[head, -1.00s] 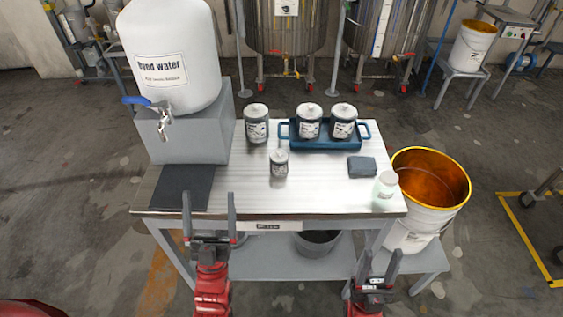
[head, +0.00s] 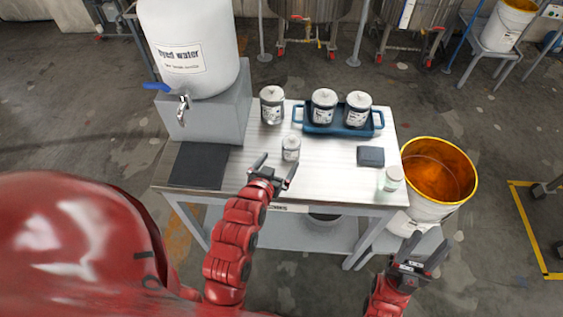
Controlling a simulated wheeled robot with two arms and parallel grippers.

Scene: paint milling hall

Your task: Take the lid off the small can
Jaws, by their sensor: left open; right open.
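The small can (head: 290,153) stands upright near the middle of the steel table, with its pale lid (head: 291,142) on top. My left gripper (head: 275,168) is open and empty, just in front of the can and slightly to its left in the head view. Its fingers do not appear to be around the can, though the exact gap is hard to tell. My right gripper (head: 424,246) is open and empty, low at the right, in front of the table and near the bucket.
A blue tray (head: 309,128) holds two larger lidded cans; another larger can (head: 272,106) stands left of it. A dark mat (head: 199,166), folded cloth (head: 370,156), pale jar (head: 391,178) and orange-lined bucket (head: 440,207) are around.

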